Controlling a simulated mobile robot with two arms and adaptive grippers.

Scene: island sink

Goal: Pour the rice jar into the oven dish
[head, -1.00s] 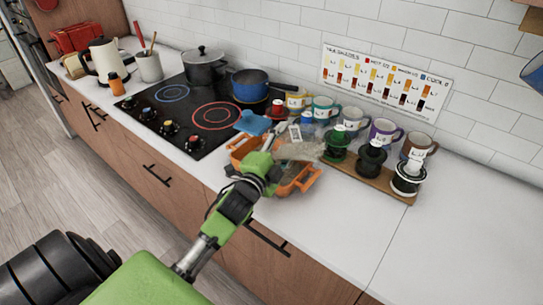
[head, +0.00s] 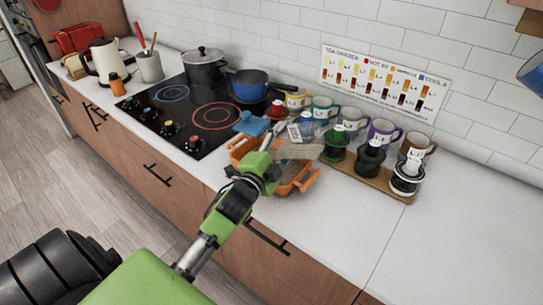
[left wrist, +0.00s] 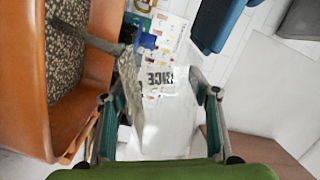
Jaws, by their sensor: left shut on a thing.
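The clear rice jar (head: 298,152) lies tipped nearly on its side over the orange oven dish (head: 301,184), with pale speckled grains inside. My left gripper (head: 268,172) is shut on the jar above the dish and hides part of both. A thin speckled band runs from the jar side toward the dish; whether grains are falling is unclear. My right gripper is not in view.
A blue lid-like piece (head: 252,123) sits behind the dish. The black cooktop (head: 190,110) with pots lies left. The counter (head: 325,232) in front and at right is clear.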

